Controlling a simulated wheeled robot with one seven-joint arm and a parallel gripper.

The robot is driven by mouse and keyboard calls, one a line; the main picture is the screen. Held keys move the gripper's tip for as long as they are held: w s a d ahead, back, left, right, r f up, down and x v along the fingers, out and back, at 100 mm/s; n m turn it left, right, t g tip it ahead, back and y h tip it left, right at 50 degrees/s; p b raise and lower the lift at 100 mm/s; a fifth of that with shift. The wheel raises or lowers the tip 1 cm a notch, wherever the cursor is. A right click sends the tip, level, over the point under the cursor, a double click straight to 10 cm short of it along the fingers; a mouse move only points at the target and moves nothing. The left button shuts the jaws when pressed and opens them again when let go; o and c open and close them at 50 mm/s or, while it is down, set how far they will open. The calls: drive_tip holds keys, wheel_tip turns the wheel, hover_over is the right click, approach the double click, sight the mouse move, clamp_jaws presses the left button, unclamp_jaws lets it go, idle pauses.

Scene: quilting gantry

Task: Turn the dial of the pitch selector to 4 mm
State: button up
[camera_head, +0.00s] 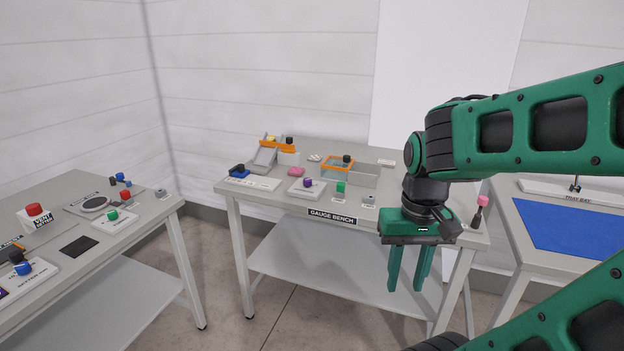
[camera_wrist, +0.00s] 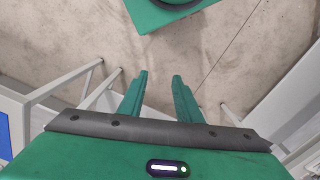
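My gripper (camera_head: 406,287) hangs fingers down in front of the right part of the gauge bench (camera_head: 288,207). In the wrist view its two fingers (camera_wrist: 160,77) stand apart with only floor between them, so it is open and empty. I cannot tell for sure which device is the pitch selector, as the small labels are unreadable. Possible knobs are a blue one (camera_head: 238,170) at the gauge bench's left end, a purple one (camera_head: 308,182) on a white plate mid-bench, and a blue one (camera_head: 23,268) on the left bench. No 4 mm mark is legible.
The gauge bench also holds orange-edged bins (camera_head: 337,164), a green block (camera_head: 340,187) and a pink-topped item (camera_head: 482,202). The left bench has a red button (camera_head: 34,209) and a round dish (camera_head: 95,204). A blue mat (camera_head: 570,226) lies right. Floor between benches is clear.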

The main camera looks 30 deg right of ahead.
drive_tip(key=shift+o, duration=1.8)
drive_tip(key=shift+w+d+r, duration=0.2)
drive_tip(key=shift+r, duration=0.6)
drive_tip(key=w+d+r+h, duration=0.1)
drive_tip(key=w+d+r, duration=0.1)
drive_tip(key=w, duration=0.4)
drive_tip(key=w+d+r, duration=0.1)
drive_tip(key=w+d, duration=0.2)
drive_tip(key=w, duration=0.2)
drive_tip(key=n+t+h, duration=0.1)
drive_tip(key=t, duration=0.3)
hover_over(308, 180)
drive_tip(key=s+a, duration=0.2)
drive_tip(key=s, duration=0.2)
wheel_tip(308, 180, down, 2)
drive_tip(key=x, duration=1)
drive_tip(key=shift+w+d, duration=0.2)
drive_tip(key=shift+w, duration=0.2)
